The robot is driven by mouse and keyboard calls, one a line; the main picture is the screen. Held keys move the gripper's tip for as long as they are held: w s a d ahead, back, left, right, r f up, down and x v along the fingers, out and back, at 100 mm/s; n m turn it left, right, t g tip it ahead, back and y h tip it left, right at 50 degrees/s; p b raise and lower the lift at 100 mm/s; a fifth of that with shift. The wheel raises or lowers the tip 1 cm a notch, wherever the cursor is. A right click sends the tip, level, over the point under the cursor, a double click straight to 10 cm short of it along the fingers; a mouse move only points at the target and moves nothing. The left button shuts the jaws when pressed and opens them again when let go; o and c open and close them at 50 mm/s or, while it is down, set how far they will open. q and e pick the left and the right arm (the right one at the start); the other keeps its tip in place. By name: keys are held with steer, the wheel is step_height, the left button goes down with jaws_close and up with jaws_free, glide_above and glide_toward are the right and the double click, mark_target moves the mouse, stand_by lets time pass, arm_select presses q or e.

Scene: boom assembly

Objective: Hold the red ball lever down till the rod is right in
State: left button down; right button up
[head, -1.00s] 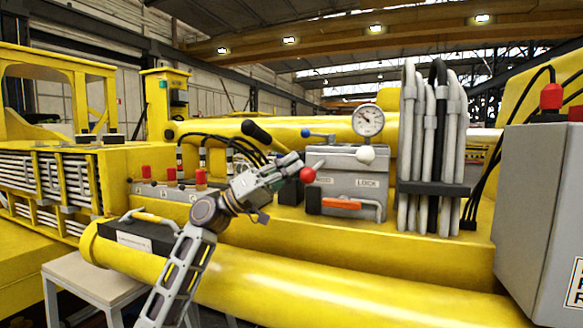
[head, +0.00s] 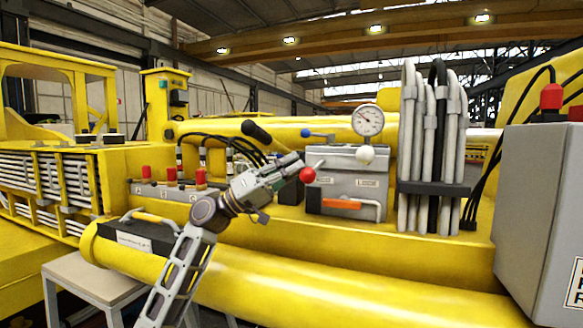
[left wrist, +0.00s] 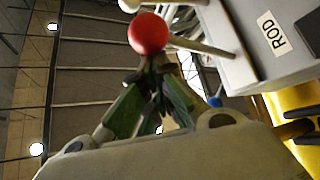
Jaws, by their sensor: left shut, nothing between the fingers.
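The red ball lever (head: 307,174) sticks out from the left side of a grey control box (head: 345,182). My left gripper (head: 297,164) is shut and empty, with its fingertips at the red ball. In the left wrist view the red ball (left wrist: 148,33) sits just beyond the fingertips (left wrist: 150,68), and the box's ROD label (left wrist: 272,33) shows at the right. Whether the fingers touch the ball is hard to tell. A white ball lever (head: 365,155) is at the box's right, with a LOCK-like label below it. The rod itself cannot be made out. My right gripper is not in view.
A round gauge (head: 368,120) stands above the box, and a blue-tipped lever (head: 306,132) is at its top left. An orange handle (head: 341,203) is on its front. Grey hoses (head: 428,150) stand at the right, and a yellow cylinder (head: 330,280) lies in front.

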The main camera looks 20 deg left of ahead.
arm_select(q)
steer(key=shift+d, duration=0.1)
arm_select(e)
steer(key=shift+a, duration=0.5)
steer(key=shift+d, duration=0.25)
arm_select(q)
steer(key=v, duration=1.2)
stand_by(0.5)
stand_by(0.8)
